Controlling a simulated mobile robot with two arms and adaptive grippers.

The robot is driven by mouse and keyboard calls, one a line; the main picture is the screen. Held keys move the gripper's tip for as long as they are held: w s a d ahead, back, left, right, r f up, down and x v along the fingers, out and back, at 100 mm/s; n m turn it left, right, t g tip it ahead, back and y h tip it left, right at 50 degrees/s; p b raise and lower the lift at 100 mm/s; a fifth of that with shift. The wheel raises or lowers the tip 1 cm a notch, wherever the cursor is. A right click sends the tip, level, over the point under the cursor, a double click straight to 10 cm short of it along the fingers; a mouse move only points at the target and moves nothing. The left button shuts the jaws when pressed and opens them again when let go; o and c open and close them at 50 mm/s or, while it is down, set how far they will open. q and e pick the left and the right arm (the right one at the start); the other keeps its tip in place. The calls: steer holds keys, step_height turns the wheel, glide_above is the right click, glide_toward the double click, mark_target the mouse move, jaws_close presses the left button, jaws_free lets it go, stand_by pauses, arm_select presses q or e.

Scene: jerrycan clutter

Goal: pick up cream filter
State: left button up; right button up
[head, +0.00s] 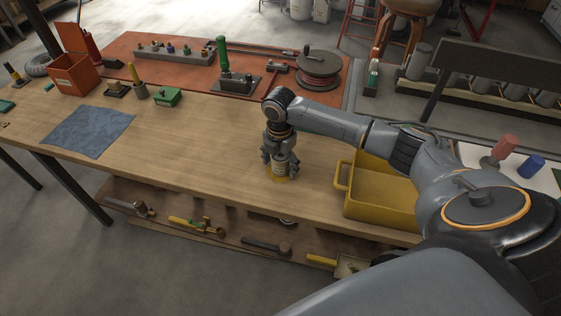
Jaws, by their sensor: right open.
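My right gripper (280,164) points straight down over the wooden workbench, left of the yellow tray. Its fingers are open on either side of a small upright cylinder with a cream body and a yellowish base, which looks like the cream filter (280,172). The filter stands on the bench top. The gripper hides its upper part, and I cannot tell whether the fingers touch it. My left gripper is not in view.
A yellow tray (349,208) stands close to the right. A blue cloth (88,131) lies on the left. A green box (167,97), an orange bin (72,78) and a cable reel (318,67) are farther back.

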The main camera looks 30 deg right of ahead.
steer(key=c, duration=1.3)
steer(key=shift+r, duration=0.1)
